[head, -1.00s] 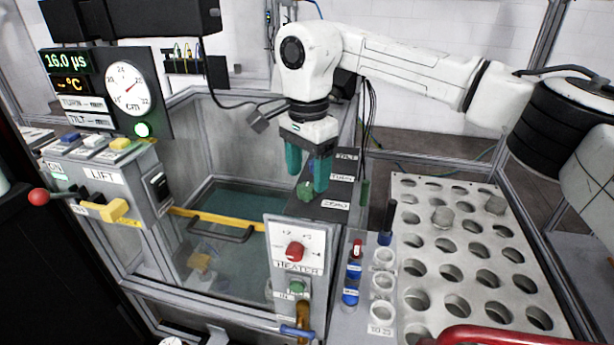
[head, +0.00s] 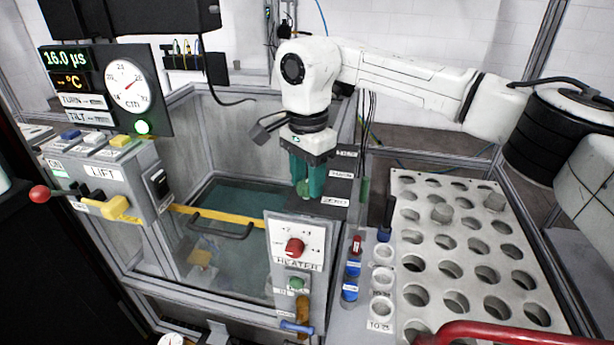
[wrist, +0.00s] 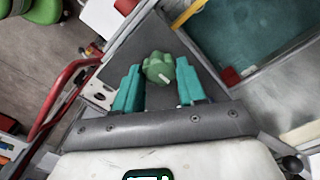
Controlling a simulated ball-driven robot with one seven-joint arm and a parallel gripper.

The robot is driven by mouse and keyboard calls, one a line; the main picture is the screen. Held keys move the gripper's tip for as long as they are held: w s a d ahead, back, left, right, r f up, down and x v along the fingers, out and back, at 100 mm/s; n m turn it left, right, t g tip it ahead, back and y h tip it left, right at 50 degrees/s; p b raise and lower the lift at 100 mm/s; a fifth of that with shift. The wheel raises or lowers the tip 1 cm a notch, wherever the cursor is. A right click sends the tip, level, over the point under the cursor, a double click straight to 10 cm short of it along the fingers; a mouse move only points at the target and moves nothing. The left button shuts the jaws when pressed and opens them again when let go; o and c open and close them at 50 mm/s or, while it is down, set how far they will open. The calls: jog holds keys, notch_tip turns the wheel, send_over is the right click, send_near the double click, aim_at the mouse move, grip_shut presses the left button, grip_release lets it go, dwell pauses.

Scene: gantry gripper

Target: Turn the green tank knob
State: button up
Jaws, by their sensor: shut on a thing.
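The green knob (head: 303,188) with lobed edges sits on a dark panel at the right side of the tank. My gripper (head: 308,182) points down over it in the head view, its teal fingers largely hiding the knob. In the wrist view the green knob (wrist: 157,67) lies between the two teal fingers of my gripper (wrist: 159,72), with a pale pointer mark toward the lower right. The fingers are shut on its sides. The tank (head: 187,208) holds bluish water.
Labels, one reading ZERO (head: 335,201), line the panel's right edge. A heater box (head: 294,245) with a red knob stands in front, with another green knob (head: 297,284) below. A perforated white rack (head: 466,232) and vials stand right. A yellow bar (head: 188,211) crosses the tank.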

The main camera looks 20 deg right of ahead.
jog(key=shift+c, duration=1.2)
jog(key=m, duration=0.3)
jog(key=shift+r+m+p, duration=0.1)
jog(key=shift+m+p, duration=0.2)
jog(key=shift+p, duration=0.05)
jog(key=m, duration=0.3)
jog(key=shift+m, duration=0.3)
jog(key=m, duration=0.3)
jog(key=shift+m+p, duration=0.3)
jog(key=shift+s+m, duration=0.1)
jog(key=shift+m, duration=1.8)
